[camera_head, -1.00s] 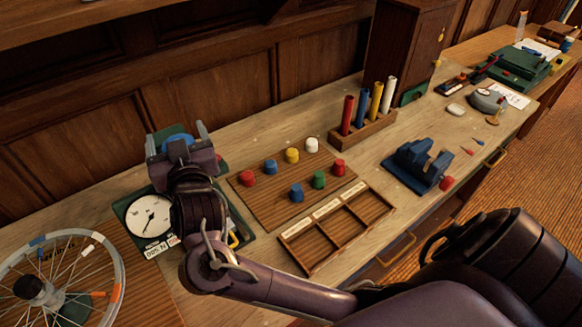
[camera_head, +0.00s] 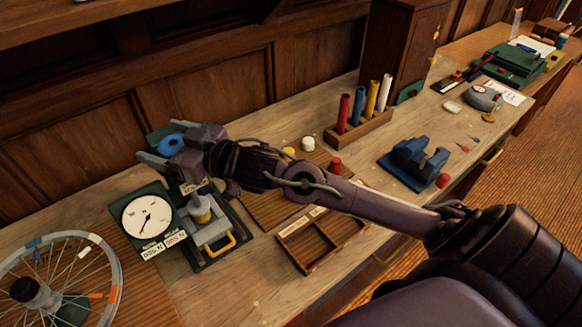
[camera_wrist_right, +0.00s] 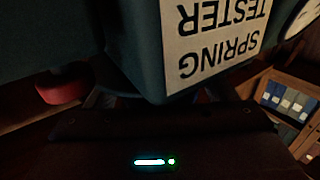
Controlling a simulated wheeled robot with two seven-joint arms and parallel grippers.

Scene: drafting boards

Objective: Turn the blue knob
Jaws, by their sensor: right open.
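The blue knob (camera_head: 172,144) is a round blue disc on top of the spring tester, near the back wall. My right gripper (camera_head: 157,141) is open, with one finger on the far side of the knob and one on the near side; I cannot tell whether they touch it. The tester has a green frame, a white round dial (camera_head: 147,215) and a yellow-handled lower part. In the right wrist view its dark body with the SPRING TESTER label (camera_wrist_right: 222,42) is close and upside down, and the knob does not show. My left gripper is not in view.
A spoked wheel (camera_head: 62,285) stands at the left. My right arm crosses over a wooden board with coloured caps, and a divided tray (camera_head: 306,245). A rack (camera_head: 358,135) of coloured tubes and a blue vise-like block (camera_head: 416,163) stand to the right.

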